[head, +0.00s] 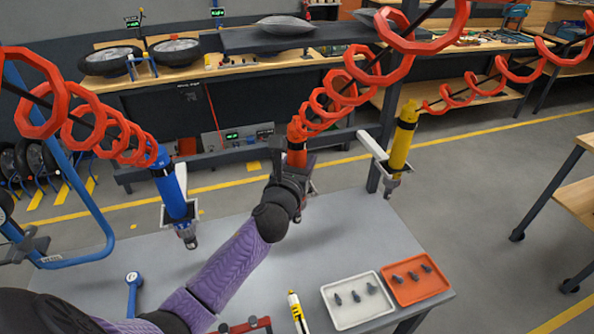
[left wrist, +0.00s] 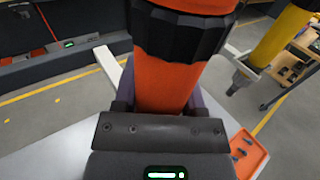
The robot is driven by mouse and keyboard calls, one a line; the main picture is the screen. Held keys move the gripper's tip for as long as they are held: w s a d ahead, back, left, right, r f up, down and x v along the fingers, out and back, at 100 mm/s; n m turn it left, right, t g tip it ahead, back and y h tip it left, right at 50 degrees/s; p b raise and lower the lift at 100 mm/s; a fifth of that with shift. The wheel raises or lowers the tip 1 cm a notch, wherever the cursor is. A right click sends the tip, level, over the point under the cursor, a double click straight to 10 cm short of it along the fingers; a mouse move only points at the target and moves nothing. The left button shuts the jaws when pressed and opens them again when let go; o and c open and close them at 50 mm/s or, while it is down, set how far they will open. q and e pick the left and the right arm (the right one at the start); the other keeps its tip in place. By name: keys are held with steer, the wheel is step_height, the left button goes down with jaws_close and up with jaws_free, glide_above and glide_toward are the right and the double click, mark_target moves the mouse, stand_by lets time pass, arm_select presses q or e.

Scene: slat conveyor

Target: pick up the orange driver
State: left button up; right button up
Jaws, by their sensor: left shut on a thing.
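The orange driver (head: 296,132) hangs upright from a red coiled hose above the middle of the grey table. My left gripper (head: 298,162) is shut on the orange driver's body, and hides much of its lower part in the head view. In the left wrist view the orange driver (left wrist: 168,82) fills the middle, with its black collar above the gripper (left wrist: 155,108) and a finger on each side of the orange body. My right gripper is in neither view.
A blue driver (head: 170,190) hangs to the left and a yellow driver (head: 402,140) to the right, each by a holder. A white tray (head: 331,293) and an orange tray (head: 420,295) with small dark bits lie at the table's front right. Red coiled hoses (head: 345,82) cross above.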

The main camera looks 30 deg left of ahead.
arm_select(q)
jaws_close()
steer(key=shift+r, duration=0.15)
